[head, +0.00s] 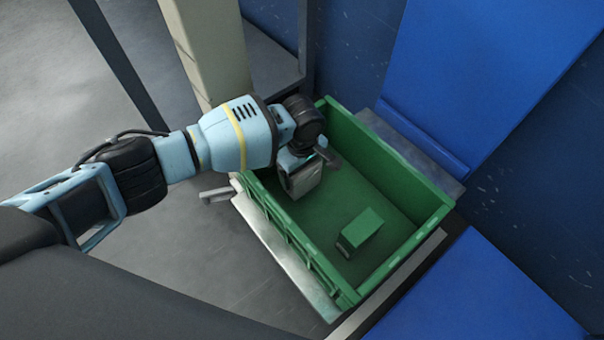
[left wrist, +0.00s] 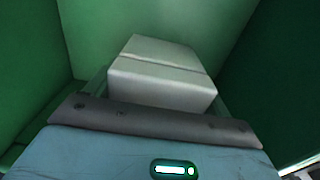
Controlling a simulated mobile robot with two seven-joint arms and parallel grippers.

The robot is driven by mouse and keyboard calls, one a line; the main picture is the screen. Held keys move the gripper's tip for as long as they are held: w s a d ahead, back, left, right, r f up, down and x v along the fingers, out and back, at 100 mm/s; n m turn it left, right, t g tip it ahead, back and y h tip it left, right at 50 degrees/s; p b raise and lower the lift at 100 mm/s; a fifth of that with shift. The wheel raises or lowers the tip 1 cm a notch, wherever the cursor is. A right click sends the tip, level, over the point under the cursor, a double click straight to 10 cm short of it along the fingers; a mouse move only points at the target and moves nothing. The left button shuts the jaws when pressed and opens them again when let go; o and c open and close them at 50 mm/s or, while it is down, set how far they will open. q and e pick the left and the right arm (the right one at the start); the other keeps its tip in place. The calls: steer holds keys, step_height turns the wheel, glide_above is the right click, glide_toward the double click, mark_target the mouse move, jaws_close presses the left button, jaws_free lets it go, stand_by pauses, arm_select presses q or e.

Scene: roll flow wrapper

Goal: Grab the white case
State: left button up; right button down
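The white case (left wrist: 160,75) is directly in front of my left gripper in the left wrist view, a pale box with a seam across it. In the head view a light part of the case (head: 304,181) shows under my left gripper (head: 310,160), which is down inside the green crate (head: 400,168) at its far left end. The gripper's fingers are mostly hidden by its body and the case, so I cannot tell whether they grip it. My right gripper is not in view.
A small green box (head: 360,229) lies on the crate floor toward the near right. The crate's walls rise close around my left gripper. A metal ledge (head: 290,255) runs along its left side. Blue panels (head: 470,80) stand behind at the right. A beige post (head: 208,50) is beyond my arm.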

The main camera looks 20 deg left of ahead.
arm_select(q)
steer(key=c, duration=0.4)
steer(key=shift+c, duration=0.2)
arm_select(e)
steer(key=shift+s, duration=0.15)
arm_select(q)
steer(key=shift+r, duration=0.1)
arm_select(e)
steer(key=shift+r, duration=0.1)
arm_select(q)
step_height(320, 180, up, 9)
steer(key=p, duration=0.4)
steer(key=shift+p, duration=0.35)
steer(key=shift+r, duration=0.45)
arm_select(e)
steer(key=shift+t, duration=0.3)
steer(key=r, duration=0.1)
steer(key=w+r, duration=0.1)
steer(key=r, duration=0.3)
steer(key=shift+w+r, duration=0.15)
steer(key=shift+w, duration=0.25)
